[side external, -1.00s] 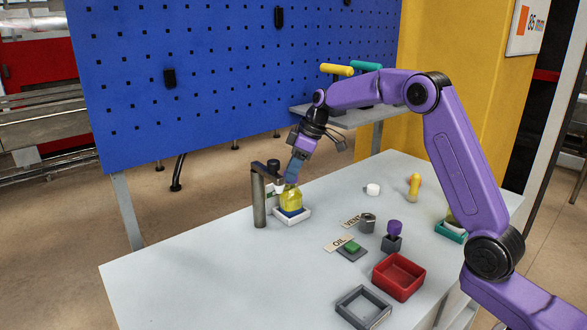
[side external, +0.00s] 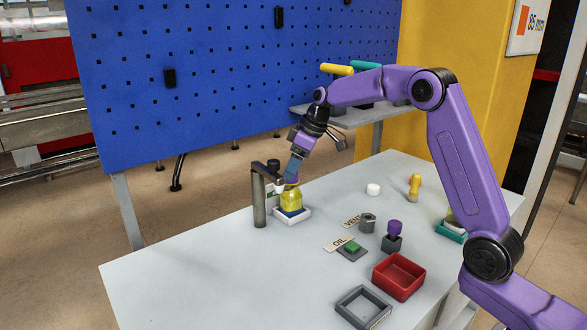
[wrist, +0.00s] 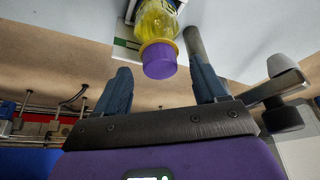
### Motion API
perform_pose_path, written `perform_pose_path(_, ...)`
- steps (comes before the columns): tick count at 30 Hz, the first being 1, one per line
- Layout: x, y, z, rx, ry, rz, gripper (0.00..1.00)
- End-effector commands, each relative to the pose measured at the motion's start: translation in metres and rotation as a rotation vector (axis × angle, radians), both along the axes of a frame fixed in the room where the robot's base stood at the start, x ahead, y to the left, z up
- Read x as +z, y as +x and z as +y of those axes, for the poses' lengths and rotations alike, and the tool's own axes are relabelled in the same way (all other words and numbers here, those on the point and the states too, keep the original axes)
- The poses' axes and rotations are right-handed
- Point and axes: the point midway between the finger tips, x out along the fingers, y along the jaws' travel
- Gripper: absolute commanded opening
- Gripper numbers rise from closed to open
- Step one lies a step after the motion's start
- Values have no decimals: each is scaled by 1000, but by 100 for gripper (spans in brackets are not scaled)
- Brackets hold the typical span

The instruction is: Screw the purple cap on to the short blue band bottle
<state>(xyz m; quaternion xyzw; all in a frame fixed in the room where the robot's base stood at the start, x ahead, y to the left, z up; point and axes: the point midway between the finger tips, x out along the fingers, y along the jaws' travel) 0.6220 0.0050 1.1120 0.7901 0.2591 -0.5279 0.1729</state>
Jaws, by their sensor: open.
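The short yellow bottle (side external: 291,200) with a blue band near its base stands upright in a white holder (side external: 292,216) on the table. In the wrist view the purple cap (wrist: 159,60) sits at the mouth of the yellow bottle (wrist: 156,20); I cannot tell how tightly it is seated. My gripper (side external: 292,181) is tilted just above the bottle top and hides the cap in the side view. In the wrist view its blue fingers are spread, one on each side of the cap, with gaps showing, and hold nothing.
A grey post with an arm (side external: 259,200) stands close left of the bottle. To the right are a purple-topped block (side external: 392,242), a green button (side external: 352,247), a red tray (side external: 398,275), a grey tray (side external: 363,307) and a white piece (side external: 373,189). The table's front left is clear.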

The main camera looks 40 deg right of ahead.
Motion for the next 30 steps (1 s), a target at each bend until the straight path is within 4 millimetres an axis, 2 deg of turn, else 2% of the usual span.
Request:
perform_pose_path(9,57,-18,-15,-3,-2,-5,71)
perform_pose_path(15,86,-28,-22,-2,-1,-3,71)
perform_pose_path(21,100,-33,-25,-3,0,-1,71)
perform_pose_path(30,102,-34,-26,-2,0,0,71)
